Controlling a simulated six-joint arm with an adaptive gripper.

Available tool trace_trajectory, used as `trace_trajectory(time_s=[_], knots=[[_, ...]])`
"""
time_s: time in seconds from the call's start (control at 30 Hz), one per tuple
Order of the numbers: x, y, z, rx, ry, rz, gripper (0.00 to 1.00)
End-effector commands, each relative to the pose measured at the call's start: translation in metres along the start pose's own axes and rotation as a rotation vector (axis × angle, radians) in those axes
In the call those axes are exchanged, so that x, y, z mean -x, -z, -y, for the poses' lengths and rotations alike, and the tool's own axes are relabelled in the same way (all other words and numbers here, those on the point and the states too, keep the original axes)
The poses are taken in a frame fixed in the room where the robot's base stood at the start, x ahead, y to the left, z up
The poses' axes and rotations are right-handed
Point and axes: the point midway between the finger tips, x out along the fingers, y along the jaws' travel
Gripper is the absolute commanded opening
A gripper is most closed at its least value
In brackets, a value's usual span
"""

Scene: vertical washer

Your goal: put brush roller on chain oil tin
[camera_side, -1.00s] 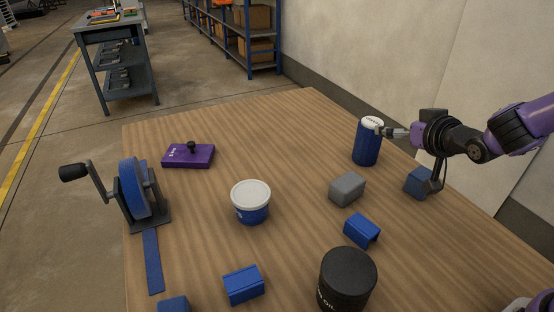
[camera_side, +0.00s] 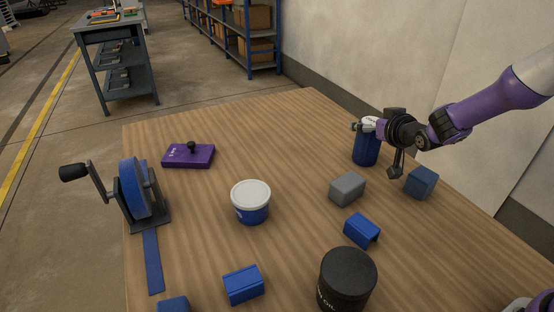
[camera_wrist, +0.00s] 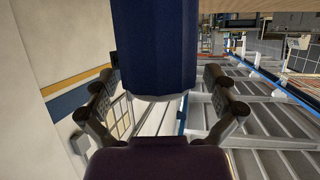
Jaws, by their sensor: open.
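A tall dark blue cylinder with a white top, which I take for the brush roller (camera_side: 365,150), stands upright at the back right of the table. It fills the upper middle of the wrist view (camera_wrist: 155,45). My gripper (camera_side: 366,125) is at its upper part, with fingers open; in the wrist view the two fingers (camera_wrist: 160,90) are to either side of it. I cannot tell whether they touch it. The chain oil tin (camera_side: 346,278), a black round tin with a flat lid and partly visible white lettering, stands upright at the front right.
Between them are a grey block (camera_side: 347,188) and a blue channel piece (camera_side: 362,230); a blue block (camera_side: 421,182) is to the right. A white-lidded tub (camera_side: 251,203) stands mid-table. A cranked wheel (camera_side: 137,190) and purple block (camera_side: 188,156) are at left.

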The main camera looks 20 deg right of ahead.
Motion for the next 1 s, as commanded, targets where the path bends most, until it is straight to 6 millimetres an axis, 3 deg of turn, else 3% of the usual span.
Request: trace_trajectory(time_s=[0.1, 0.13, 0.27, 0.3, 0.7, 0.87, 1.0], knots=[[0.000, 0.000, 0.000, 0.000, 0.000, 0.000, 1.00], [0.000, 0.000, 0.000, 0.000, 0.000, 0.000, 0.95], [0.000, 0.000, 0.000, 0.000, 0.000, 0.000, 0.30], [0.001, 0.000, 0.000, 0.000, 0.000, 0.000, 0.26], [0.002, 0.003, 0.000, -0.001, 0.000, -0.001, 0.25], [0.008, 0.019, 0.000, -0.002, -0.001, -0.005, 0.25], [0.018, 0.043, 0.000, -0.002, -0.002, -0.008, 0.25]])
